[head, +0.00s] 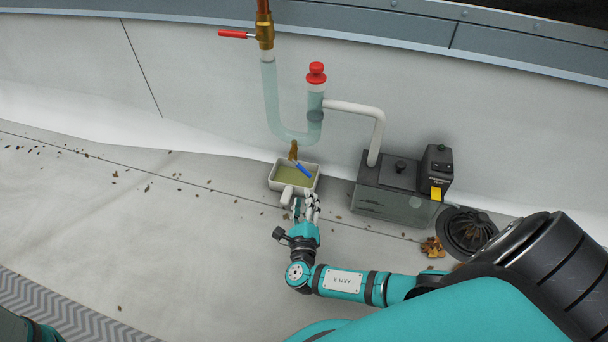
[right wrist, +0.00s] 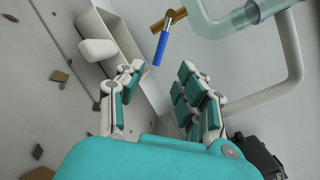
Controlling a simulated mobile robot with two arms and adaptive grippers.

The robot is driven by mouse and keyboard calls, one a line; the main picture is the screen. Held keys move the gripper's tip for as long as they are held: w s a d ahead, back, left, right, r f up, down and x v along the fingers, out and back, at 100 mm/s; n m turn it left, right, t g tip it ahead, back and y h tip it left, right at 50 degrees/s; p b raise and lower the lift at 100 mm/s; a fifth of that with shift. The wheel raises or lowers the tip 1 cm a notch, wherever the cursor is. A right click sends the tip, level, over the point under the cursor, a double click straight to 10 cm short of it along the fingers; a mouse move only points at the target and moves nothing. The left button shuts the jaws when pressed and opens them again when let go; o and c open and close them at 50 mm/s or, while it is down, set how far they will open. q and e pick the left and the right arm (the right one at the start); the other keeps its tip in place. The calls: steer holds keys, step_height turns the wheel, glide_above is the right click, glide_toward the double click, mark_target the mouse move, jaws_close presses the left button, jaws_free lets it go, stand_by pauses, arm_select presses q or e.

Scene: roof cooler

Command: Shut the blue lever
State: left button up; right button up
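The blue lever (head: 304,170) sits on a small brass valve (head: 293,150) below the clear U-shaped pipe, over a white tray. In the right wrist view the blue lever (right wrist: 160,49) hangs down at a slant from the brass valve (right wrist: 168,18). My right gripper (head: 306,202) is just in front of the tray, below the lever. In the right wrist view my right gripper (right wrist: 157,85) has its fingers spread apart with nothing between them. The lever is beyond the fingertips and apart from them. My left gripper is not in view.
The white tray (head: 273,183) holds yellowish liquid. A grey tank (head: 394,203) with a black unit stands to its right, joined by a white pipe (head: 378,135). A red lever (head: 233,33) and red cap (head: 316,73) are above. A black drain dome (head: 466,232) lies right.

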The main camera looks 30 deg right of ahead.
mark_target(305, 173)
steer(key=b+x, duration=0.3)
steer(key=x, duration=0.2)
steer(key=b+x, duration=0.2)
steer(key=x, duration=0.3)
steer(key=shift+d+f+b, duration=0.15)
steer(key=shift+f+b, duration=0.05)
steer(key=shift+b, duration=0.2)
steer(key=shift+w+d+r, duration=0.2)
steer(key=shift+w+d, duration=0.2)
steer(key=shift+w, duration=0.3)
steer(key=shift+c, duration=0.2)
jaws_close()
